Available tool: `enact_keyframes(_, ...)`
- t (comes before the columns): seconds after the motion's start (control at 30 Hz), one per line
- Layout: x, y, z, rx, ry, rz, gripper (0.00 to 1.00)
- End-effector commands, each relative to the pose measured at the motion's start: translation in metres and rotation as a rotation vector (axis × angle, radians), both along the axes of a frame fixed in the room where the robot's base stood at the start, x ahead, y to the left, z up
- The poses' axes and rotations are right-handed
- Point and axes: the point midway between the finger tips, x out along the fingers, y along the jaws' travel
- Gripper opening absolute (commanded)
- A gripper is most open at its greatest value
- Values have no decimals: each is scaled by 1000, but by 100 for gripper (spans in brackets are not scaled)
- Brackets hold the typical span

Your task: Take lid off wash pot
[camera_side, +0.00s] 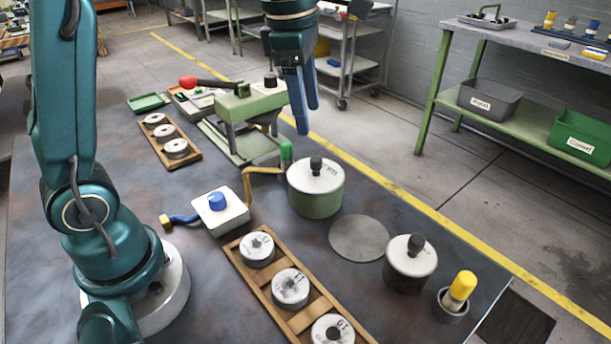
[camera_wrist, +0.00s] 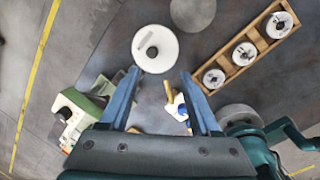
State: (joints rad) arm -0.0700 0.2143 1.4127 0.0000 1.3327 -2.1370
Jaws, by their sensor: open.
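A green pot (camera_side: 316,202) stands mid-table with a white lid (camera_side: 330,170) on it. The lid has a black knob (camera_side: 316,164) and also shows in the wrist view (camera_wrist: 166,62). A dark pot (camera_side: 404,278) stands to its right, with a white lid (camera_side: 424,263) and black knob (camera_side: 416,243) on it. I cannot tell which of the two is the wash pot. My gripper (camera_side: 307,118) is open and empty, raised above the table behind the green pot. In the wrist view the green pot's lid lies just beyond my fingertips (camera_wrist: 160,75).
A flat grey disc (camera_side: 359,238) lies between the pots. A green press (camera_side: 250,115) stands behind the green pot. A white box with blue knob (camera_side: 219,212) and a wooden tray of round weights (camera_side: 300,320) are near. A yellow-capped bottle (camera_side: 461,287) stands right of the dark pot.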

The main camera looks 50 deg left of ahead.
Motion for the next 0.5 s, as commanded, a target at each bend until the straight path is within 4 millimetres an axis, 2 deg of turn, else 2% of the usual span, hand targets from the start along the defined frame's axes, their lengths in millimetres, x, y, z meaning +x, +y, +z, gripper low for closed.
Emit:
enact_keyframes(0.1, 21, 6, -25, -20, 68, 117, 64)
enact_keyframes(0.2, 32, 10, -43, -24, 109, 141, 64)
enact_keyframes(0.5, 34, 14, -79, -26, 185, 150, 64)
